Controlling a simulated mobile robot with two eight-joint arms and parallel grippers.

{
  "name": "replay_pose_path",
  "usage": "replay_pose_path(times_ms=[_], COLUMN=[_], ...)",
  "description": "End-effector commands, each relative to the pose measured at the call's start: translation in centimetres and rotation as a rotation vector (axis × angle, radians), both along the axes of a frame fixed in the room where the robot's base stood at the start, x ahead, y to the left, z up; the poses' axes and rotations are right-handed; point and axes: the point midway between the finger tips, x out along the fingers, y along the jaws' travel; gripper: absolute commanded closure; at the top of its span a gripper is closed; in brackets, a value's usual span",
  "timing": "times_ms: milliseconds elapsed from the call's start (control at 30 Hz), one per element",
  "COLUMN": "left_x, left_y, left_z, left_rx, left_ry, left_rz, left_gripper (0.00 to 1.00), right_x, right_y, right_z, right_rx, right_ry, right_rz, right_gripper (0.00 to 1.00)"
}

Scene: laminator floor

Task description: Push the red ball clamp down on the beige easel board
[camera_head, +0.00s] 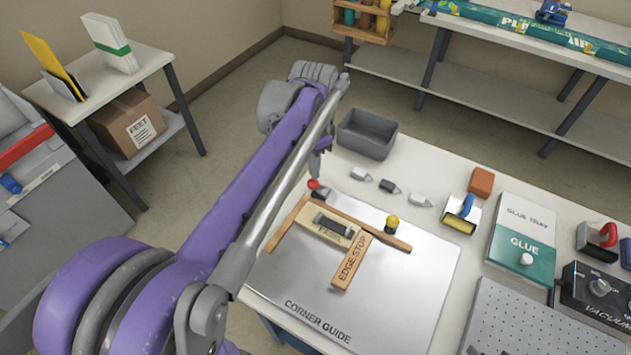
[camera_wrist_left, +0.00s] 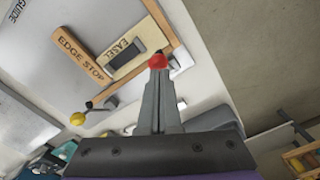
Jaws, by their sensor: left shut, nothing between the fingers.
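The beige easel board (camera_head: 308,217) lies on the grey corner guide plate, against the wooden rail, with a dark grey piece on top. It also shows in the left wrist view (camera_wrist_left: 148,34). The red ball clamp (camera_head: 313,184) is at the rail's far left end, beside the board; its red ball shows in the left wrist view (camera_wrist_left: 157,61). My left gripper (camera_head: 317,174) points down just above the ball. Its shut, empty fingers (camera_wrist_left: 158,72) end right at the ball in the wrist view; I cannot tell whether they touch. My right gripper is out of view.
A yellow ball clamp (camera_head: 392,222) stands at the rail's right end. The edge stop (camera_head: 352,262) lies across the plate (camera_head: 405,290). A grey bin (camera_head: 366,136) stands behind, with small grey and white pieces to its right. The plate's front is clear.

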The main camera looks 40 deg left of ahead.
Motion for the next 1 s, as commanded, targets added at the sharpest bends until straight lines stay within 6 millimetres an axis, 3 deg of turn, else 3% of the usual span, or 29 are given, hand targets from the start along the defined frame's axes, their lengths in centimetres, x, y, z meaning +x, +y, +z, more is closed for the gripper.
replay_pose_path(times_ms=[1000], left_x=[-0.7], left_y=[-0.1], left_z=[-2.5], left_rx=[-0.001], left_ry=[-0.002], left_rz=[0.000], left_gripper=[1.00], right_x=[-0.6], right_y=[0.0], right_z=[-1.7], right_rx=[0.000], right_ry=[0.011], right_rz=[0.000], right_gripper=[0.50])
